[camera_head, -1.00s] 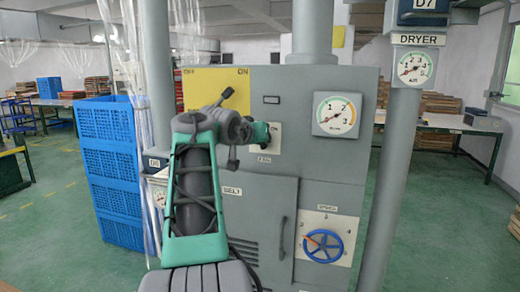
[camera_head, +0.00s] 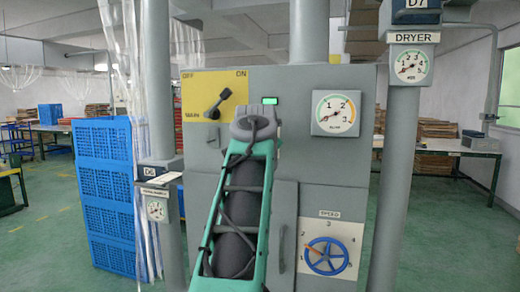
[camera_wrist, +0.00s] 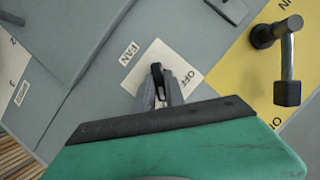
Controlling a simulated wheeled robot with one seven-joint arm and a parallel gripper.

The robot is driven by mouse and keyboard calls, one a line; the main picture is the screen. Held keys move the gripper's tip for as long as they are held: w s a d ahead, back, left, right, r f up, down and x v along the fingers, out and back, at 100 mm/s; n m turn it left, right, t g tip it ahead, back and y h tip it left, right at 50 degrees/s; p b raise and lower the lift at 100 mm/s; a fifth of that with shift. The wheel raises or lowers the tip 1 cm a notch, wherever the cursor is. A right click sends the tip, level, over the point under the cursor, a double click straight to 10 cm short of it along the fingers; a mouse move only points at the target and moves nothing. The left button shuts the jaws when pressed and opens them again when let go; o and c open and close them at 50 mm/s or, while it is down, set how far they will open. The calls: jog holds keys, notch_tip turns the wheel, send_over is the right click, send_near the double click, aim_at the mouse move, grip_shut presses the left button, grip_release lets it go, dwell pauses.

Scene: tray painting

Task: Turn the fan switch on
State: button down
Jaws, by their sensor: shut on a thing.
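The fan switch plate (camera_wrist: 184,68) is a white square on the grey panel, with OFF lettering and a FAN label (camera_wrist: 129,53) beside it. My gripper (camera_wrist: 160,84) is at this plate in the wrist view, its narrow fingers shut on a small dark switch lever (camera_wrist: 157,69). The fingers cover part of the lever, so its exact position is unclear. In the head view my arm hides the fan switch and the gripper.
A green lamp (camera_head: 269,100) is lit. A gauge (camera_head: 336,113) and blue speed wheel (camera_head: 326,256) are right of my arm. Blue crates (camera_head: 104,190) stand left.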

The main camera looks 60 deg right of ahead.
jog(key=shift+s+m+t, duration=0.1)
jog(key=shift+m+t, duration=0.2)
jog(key=shift+m, duration=0.1)
dwell(0.3)
jog(key=c, duration=1.4)
grip_release()
jog(key=b+v, duration=0.1)
jog(key=v, duration=0.6)
jog(key=shift+a, duration=0.3)
jog(key=shift+s, duration=0.2)
